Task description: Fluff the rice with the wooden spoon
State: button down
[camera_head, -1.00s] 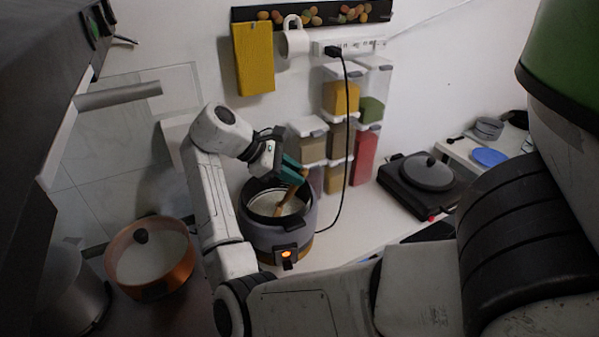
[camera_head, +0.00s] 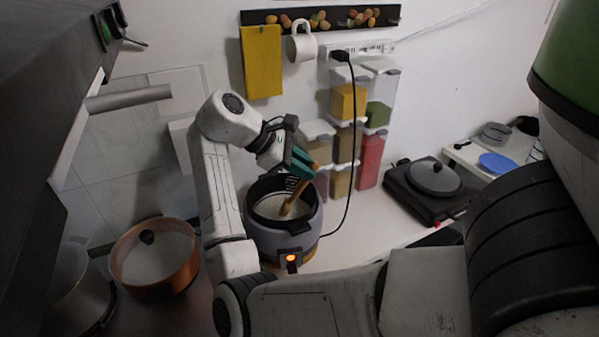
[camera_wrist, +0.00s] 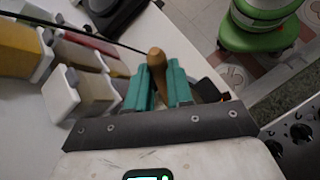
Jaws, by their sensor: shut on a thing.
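The wooden spoon (camera_head: 294,197) is tilted, with its lower end down in the rice cooker. My gripper (camera_head: 300,165), with teal fingers, is shut on the spoon's handle just above the cooker. In the wrist view the rounded top of the spoon (camera_wrist: 156,62) stands up between the teal fingers of my gripper (camera_wrist: 163,85). The grey rice cooker (camera_head: 283,236) is open, with an orange light lit on its front. White rice (camera_head: 270,208) shows inside the dark inner pot. The spoon's bowl is hidden in the pot.
A copper pot (camera_head: 190,272) with a lid stands at left. Spice dispensers (camera_head: 369,160) stand behind the cooker to the right. A black cord (camera_head: 350,150) hangs from the power strip (camera_head: 365,48) beside the cooker. A black hotplate with a lidded pan (camera_head: 433,178) is at right.

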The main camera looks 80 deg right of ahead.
jog(key=s+a+r, duration=0.1)
jog(key=s+r, duration=0.2)
jog(key=r, duration=0.5)
jog(key=shift+s+a+r, duration=0.15)
jog(key=shift+s+a, duration=0.05)
jog(key=shift+s, duration=0.2)
dwell(0.4)
jog(key=shift+r, duration=2.5)
jog(key=shift+w, duration=0.1)
